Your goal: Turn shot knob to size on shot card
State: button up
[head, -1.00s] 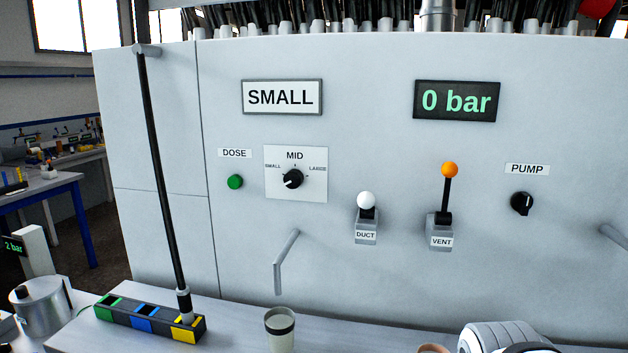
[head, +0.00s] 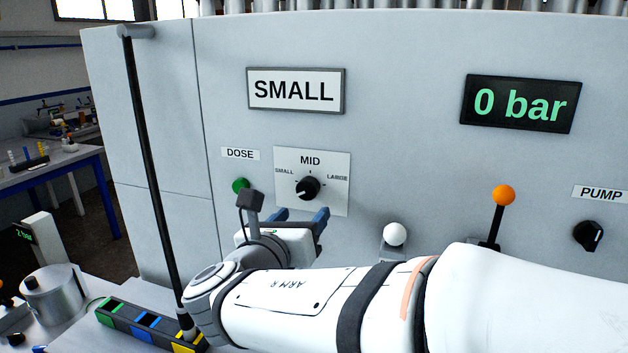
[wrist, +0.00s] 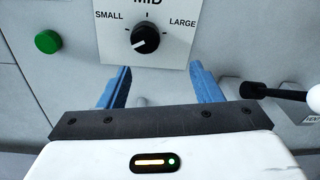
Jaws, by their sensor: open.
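The shot card (head: 296,91) on the grey panel reads SMALL. The black shot knob (head: 308,188) sits below it on a white plate (head: 335,205) marked SMALL, MID and LARGE. In the wrist view the knob (wrist: 145,39) shows a white pointer line aimed to the lower left, below the SMALL mark. My gripper (head: 301,215) is open and empty, just below and in front of the knob. In the wrist view its two blue fingers (wrist: 161,70) point toward the plate, with the knob ahead between their lines and untouched.
A green DOSE button (head: 240,186) is left of the plate. A white-balled lever (head: 395,234) and an orange-balled lever (head: 503,196) stick out to the right. A black rod (head: 150,165) leans at the left. The PUMP knob (head: 588,236) is far right.

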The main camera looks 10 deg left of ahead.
aim_at(305, 192)
jog(key=shift+n+t+y, duration=0.4)
jog(key=shift+n, duration=0.2)
jog(key=w, duration=0.2)
jog(key=w+p, duration=0.1)
jog(key=w, duration=0.2)
jog(key=w+a+r, duration=0.1)
jog(key=w, duration=0.2)
jog(key=shift+a+p, duration=0.1)
jog(key=shift+p, duration=0.25)
jog(key=shift+s, duration=0.1)
jog(key=c, duration=1)
jog(key=shift+f+b, duration=0.1)
jog(key=shift+b, duration=0.35)
